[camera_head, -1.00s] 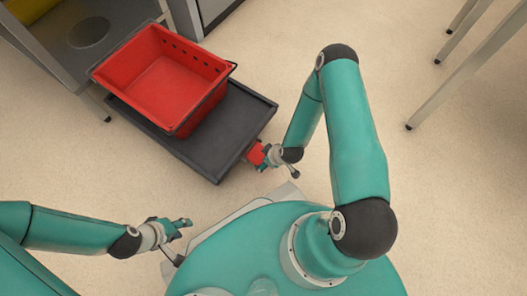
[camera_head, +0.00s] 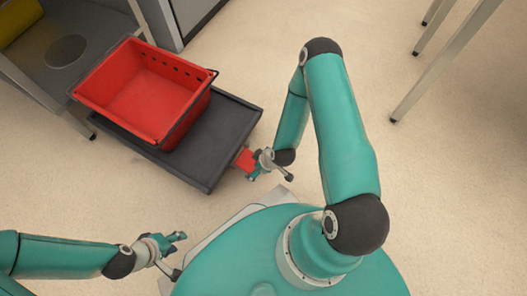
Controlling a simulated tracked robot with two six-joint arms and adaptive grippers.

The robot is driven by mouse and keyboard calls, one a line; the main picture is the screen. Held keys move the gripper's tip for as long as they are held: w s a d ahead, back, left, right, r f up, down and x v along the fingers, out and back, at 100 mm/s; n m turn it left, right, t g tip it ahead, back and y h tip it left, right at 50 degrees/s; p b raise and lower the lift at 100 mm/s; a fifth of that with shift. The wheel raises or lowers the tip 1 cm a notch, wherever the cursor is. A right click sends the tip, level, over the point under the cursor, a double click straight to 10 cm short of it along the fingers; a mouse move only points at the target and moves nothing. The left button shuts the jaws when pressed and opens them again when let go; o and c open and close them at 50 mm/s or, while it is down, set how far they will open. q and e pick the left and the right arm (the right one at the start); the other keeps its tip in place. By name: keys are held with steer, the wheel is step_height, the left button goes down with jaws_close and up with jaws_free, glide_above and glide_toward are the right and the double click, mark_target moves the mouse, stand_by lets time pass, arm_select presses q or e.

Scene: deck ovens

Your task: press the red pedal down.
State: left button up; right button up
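The red pedal (camera_head: 244,159) sticks out from the front right end of a dark grey platform (camera_head: 236,115). My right gripper (camera_head: 256,170) is beside the pedal, on its right, and overlaps its edge in this view. Whether they touch, and whether this gripper is open or shut, I cannot tell. The pedal is partly hidden by the gripper. My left gripper (camera_head: 178,242) is at the lower left, well away from the pedal. Its fingers look apart, with nothing between them.
A red crate (camera_head: 140,98) with a dark handle stands on the platform. A grey metal stand (camera_head: 70,75) is at the upper left. Metal table legs (camera_head: 440,65) stand at the upper right. The floor (camera_head: 440,200) on the right is clear.

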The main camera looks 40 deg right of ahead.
steer(key=v, duration=0.9)
steer(key=shift+s, duration=0.15)
steer(key=shift+r, duration=0.1)
steer(key=w+a+r+n+y+p, duration=0.1)
steer(key=w+a+r+n+p, duration=0.1)
steer(key=a+r+p, duration=0.45)
steer(key=s+a+m+g+y+b, duration=0.1)
steer(key=s+a+m+g+b, duration=0.1)
steer(key=s+a+m+g, duration=0.35)
step_height(320, 180, up, 39)
steer(key=m+t+p, duration=0.1)
steer(key=m+p, duration=0.1)
steer(key=p, duration=3.6)
steer(key=shift+m+t, duration=0.35)
